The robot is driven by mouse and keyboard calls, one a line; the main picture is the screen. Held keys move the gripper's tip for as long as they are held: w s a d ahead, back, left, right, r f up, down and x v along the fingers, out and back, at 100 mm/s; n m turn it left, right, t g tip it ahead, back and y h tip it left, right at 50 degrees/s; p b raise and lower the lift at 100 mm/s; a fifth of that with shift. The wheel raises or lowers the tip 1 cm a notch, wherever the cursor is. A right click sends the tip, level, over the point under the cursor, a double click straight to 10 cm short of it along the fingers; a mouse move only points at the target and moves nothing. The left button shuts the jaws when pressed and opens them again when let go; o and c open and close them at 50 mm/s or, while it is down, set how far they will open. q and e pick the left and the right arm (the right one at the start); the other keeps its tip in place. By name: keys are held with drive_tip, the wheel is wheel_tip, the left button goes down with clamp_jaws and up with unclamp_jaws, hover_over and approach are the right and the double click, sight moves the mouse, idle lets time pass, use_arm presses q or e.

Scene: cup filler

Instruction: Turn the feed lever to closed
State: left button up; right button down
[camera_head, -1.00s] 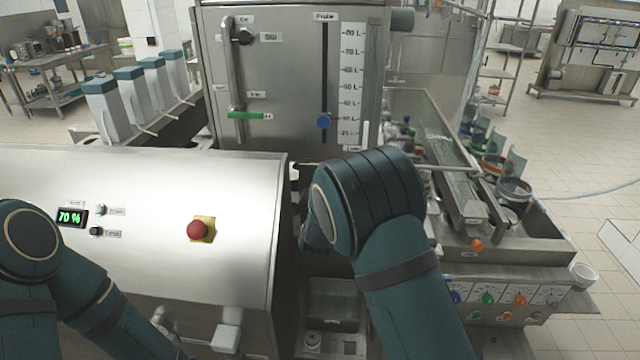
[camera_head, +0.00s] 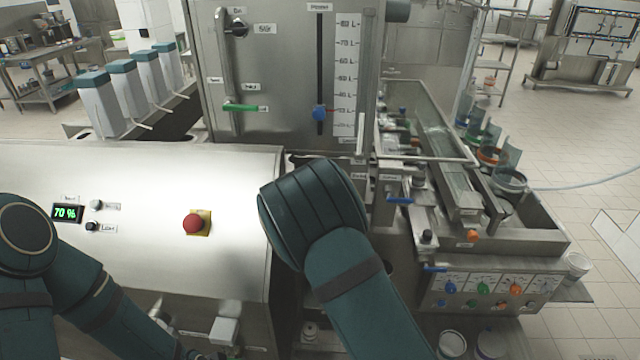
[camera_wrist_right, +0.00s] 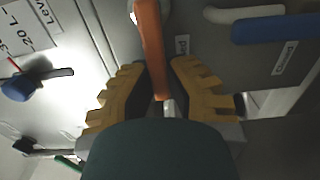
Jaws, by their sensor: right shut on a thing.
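An orange lever (camera_wrist_right: 150,45) hangs down between the fingers of my right gripper (camera_wrist_right: 158,68) in the right wrist view. The fingers are shut on its lower part. In the head view my right arm hides this lever and the gripper. My left arm (camera_head: 30,240) is at the lower left of the head view; its gripper does not show clearly.
A blue lever (camera_wrist_right: 278,28) is right of the orange one; a blue level knob (camera_wrist_right: 18,88) is left. The tank (camera_head: 285,75) has a green lever (camera_head: 242,108). A red stop button (camera_head: 194,222) sits on the steel housing (camera_head: 110,170). The conveyor (camera_head: 435,140) stands right.

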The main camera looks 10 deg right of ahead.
drive_tip(key=c, duration=1)
unclamp_jaws()
drive_tip(key=shift+o, duration=0.2)
drive_tip(key=v, duration=1.2)
